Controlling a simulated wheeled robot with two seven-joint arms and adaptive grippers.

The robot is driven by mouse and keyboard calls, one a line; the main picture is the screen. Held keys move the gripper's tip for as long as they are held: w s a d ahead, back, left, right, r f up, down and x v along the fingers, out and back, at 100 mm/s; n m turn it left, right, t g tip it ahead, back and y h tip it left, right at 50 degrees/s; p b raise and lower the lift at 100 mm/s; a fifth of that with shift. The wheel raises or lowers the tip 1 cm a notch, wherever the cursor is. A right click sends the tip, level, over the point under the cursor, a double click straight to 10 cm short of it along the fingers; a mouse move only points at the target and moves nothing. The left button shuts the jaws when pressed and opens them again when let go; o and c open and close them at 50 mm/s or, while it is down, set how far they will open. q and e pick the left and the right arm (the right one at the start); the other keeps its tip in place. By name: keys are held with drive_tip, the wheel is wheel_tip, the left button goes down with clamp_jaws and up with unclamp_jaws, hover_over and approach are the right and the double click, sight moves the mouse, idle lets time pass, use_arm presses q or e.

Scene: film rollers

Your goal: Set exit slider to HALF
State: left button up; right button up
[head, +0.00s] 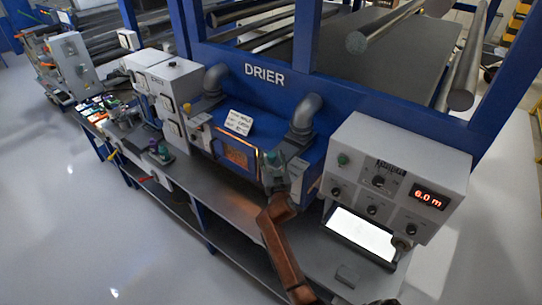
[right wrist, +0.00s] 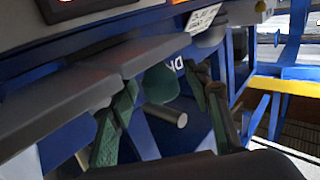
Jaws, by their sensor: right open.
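The blue drier (head: 255,105) stands in the middle of the head view, with a lit orange opening at its front. My right gripper (head: 273,160) is at the drier's right end, at the end of my copper-coloured arm. In the right wrist view its two green fingers (right wrist: 168,118) are open and apart. A short pale metal cylinder (right wrist: 165,115) shows in the gap between them; I cannot tell whether it is the exit slider's handle or whether a finger touches it. A slider scale cannot be made out. My left gripper is not in view.
A grey control box (head: 395,175) with knobs and a red "6.0 m" display stands right of my arm, with a bright white panel (head: 362,236) below. A grey pipe elbow (head: 304,115) rises close behind the gripper. Small items crowd the bench's left end.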

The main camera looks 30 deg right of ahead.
drive_tip(key=shift+w, duration=0.1)
clamp_jaws()
idle(0.7)
